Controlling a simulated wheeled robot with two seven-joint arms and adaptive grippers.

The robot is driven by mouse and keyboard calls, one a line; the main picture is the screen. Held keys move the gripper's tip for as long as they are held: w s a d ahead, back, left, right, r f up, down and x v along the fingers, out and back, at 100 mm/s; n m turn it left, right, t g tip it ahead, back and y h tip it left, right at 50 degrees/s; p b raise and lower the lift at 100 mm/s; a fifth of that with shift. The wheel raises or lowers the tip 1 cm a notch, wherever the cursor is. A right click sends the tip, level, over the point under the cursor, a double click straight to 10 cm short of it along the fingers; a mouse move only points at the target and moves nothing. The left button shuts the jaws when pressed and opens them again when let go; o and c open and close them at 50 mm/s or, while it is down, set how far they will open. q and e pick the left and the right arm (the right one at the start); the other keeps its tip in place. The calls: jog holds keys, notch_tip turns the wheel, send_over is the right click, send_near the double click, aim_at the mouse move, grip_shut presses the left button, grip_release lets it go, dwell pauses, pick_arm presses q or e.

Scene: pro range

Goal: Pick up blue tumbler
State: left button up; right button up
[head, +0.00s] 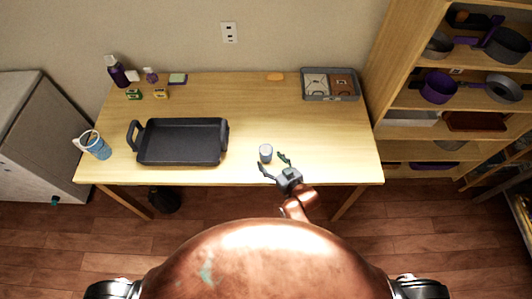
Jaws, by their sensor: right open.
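A small pale blue-grey tumbler (265,153) stands upright on the wooden table (310,138), near its front edge. My right gripper (272,162) is just in front of it and slightly to the right, with its fingers spread and pointing towards the tumbler. The gripper is open and empty. One fingertip is close to the tumbler's lower side; I cannot tell whether they touch. My left gripper is out of view.
A black roasting pan (182,141) lies left of the tumbler. A blue mug-like vessel (97,147) stands at the table's left front. A grey tray (329,85) is at the back right. Shelves (417,100) stand to the right. The table's middle is clear.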

aim_at(270, 159)
jog(key=x, duration=0.3)
jog(key=shift+w+f, duration=0.35)
jog(key=shift+w, duration=0.05)
jog(key=shift+w+a+f+b, duration=0.25)
jog(key=shift+w+a+b, duration=0.05)
jog(key=shift+w, duration=0.3)
jog(key=c, duration=1.3)
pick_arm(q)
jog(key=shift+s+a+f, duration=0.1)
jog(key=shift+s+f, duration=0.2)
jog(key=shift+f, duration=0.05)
pick_arm(e)
jog(key=shift+c, duration=0.4)
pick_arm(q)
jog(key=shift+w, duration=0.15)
pick_arm(e)
jog(key=shift+r, duration=0.1)
